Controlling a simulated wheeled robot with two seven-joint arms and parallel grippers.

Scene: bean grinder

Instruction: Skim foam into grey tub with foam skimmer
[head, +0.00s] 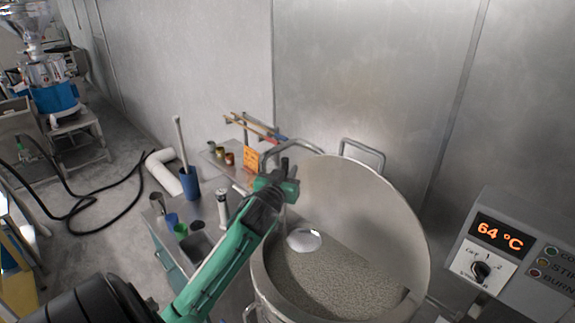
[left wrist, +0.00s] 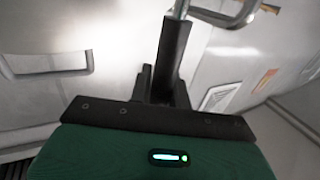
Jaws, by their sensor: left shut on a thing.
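My left gripper (head: 284,180) is above the left rim of a large steel pot (head: 256,280). It is shut on the black handle of the foam skimmer; the handle (left wrist: 174,55) stands between the fingers (left wrist: 162,88) in the left wrist view. The skimmer's shiny round head (head: 303,240) is inside the pot, at the left side of the speckled grey-beige contents (head: 335,280). I cannot tell whether it touches the surface. A small dark grey tub (head: 196,246) sits on the side cart, partly behind my green arm. My right gripper is not in view.
The pot's round lid (head: 365,215) stands open behind it. A control panel (head: 500,240) reading 64 °C is at right.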

